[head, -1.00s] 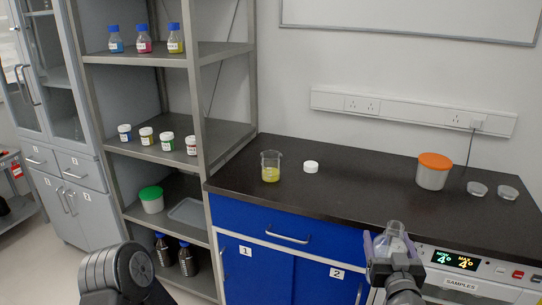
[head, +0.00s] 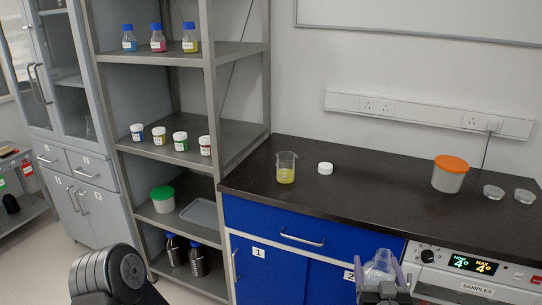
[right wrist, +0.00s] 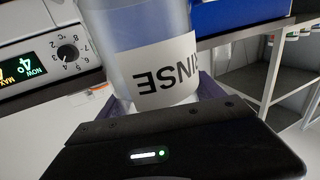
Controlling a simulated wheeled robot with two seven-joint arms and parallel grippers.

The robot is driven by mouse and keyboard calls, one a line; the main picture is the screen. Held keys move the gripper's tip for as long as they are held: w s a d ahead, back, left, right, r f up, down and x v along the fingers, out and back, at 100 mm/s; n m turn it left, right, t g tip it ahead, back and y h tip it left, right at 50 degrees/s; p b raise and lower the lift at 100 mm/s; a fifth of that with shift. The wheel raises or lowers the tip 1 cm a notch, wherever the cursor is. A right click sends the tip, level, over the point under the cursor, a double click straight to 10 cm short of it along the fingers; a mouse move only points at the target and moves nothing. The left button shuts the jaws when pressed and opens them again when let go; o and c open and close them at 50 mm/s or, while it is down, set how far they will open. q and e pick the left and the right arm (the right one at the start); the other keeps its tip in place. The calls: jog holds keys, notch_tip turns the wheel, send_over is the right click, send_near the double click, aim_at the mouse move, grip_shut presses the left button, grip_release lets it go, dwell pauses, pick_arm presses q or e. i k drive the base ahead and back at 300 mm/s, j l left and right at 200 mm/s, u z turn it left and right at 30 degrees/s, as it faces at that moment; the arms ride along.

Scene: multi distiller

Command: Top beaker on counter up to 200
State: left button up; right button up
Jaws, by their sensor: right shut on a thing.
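The glass beaker (head: 286,167) stands upright on the black counter (head: 380,188), with yellow liquid in its lower part. Its graduation marks are too small to read. My right gripper (head: 382,285) is shut on a clear bottle (head: 380,264) in front of the blue cabinets, to the right of the beaker and nearer me. In the right wrist view the bottle (right wrist: 140,28) has a white label, seen upside down, reading "INSE" with its start cut off. My left gripper is out of view; only part of my left arm shows at the lower left.
A white cap (head: 325,168) lies right of the beaker. An orange-lidded tub (head: 449,179) and two clear dishes (head: 494,192) stand farther right. A samples unit (head: 470,270) is set under the counter. Shelves (head: 190,152) with bottles and jars stand left.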

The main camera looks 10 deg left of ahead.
aim_at(286, 167)
jog(key=i+j+u, duration=0.2)
jog(key=j, duration=0.2)
jog(key=j+u, duration=0.25)
jog(key=j, duration=0.15)
jog(key=i+j+u, duration=0.2)
jog(key=j, duration=0.15)
jog(key=k+j, duration=0.05)
